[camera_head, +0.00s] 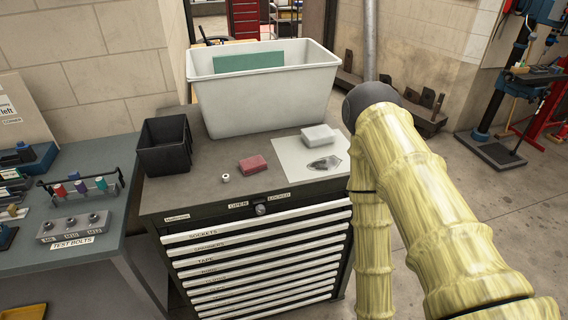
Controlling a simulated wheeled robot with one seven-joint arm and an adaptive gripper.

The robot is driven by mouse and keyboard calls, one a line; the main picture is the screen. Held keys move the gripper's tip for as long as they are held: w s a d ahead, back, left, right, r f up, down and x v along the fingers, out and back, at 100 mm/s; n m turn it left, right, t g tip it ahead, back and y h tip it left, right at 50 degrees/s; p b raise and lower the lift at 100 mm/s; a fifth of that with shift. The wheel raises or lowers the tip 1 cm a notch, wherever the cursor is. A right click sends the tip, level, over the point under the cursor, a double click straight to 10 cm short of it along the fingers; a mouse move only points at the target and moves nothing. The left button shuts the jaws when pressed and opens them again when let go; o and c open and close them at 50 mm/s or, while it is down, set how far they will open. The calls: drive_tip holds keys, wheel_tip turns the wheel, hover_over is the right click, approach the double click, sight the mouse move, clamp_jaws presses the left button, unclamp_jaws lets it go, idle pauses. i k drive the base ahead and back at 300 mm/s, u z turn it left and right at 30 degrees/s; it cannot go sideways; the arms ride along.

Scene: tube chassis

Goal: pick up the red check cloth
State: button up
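A small flat red piece (253,164) lies on the dark top of the drawer cabinet, near its front edge. It looks like a folded cloth, but a check pattern is too small to make out. It lies between a small white ring-like piece (226,178) on its left and a pale sheet (297,163) on its right. Nothing covers it. My arm, with a yellow wood-like surface, fills the right side. My gripper is not in view.
A large grey bin (262,105) with a green panel inside stands behind. A black open box (165,160) is at the left. A bench (65,255) with test bolts is further left.

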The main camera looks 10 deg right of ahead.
sight(250, 166)
drive_tip(key=z, duration=1.6)
drive_tip(key=i, duration=0.7)
drive_tip(key=u, duration=2.4)
